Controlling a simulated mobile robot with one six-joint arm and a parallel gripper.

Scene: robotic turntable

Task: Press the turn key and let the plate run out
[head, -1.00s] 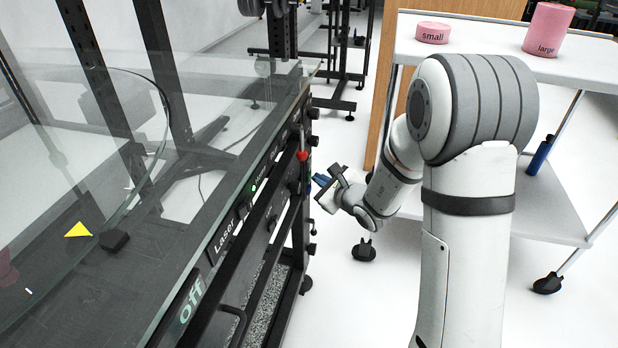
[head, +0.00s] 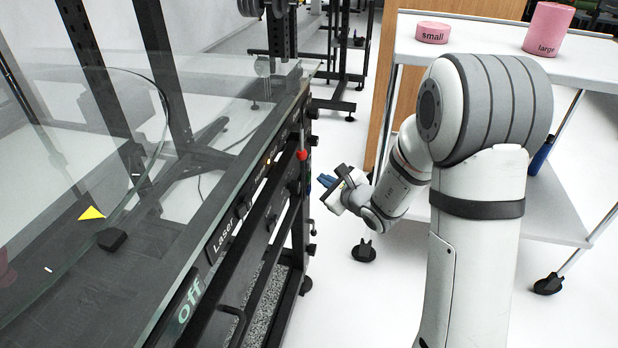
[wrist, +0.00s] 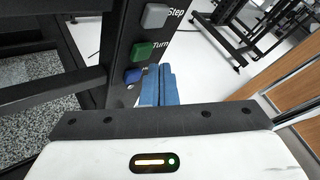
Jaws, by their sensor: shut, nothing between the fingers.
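In the wrist view the green key (wrist: 142,50) marked "Turn" sits on the black panel, below a grey key (wrist: 155,15) marked "Step" and above a blue key (wrist: 132,75). My gripper (head: 328,182) is shut and empty, right of the panel with a gap between. Its blue fingers (wrist: 158,84) show in the wrist view just right of the keys, apart from the Turn key. The turntable plate is behind glass at the left, with a yellow triangle (head: 92,213) and a small white mark (head: 47,270).
A black block (head: 112,240) stands by the plate. A red knob (head: 302,155) and an "Off" label (head: 190,300) are on the frame. A white cart (head: 480,50) with pink cylinders (head: 548,28) stands right. Floor between is clear.

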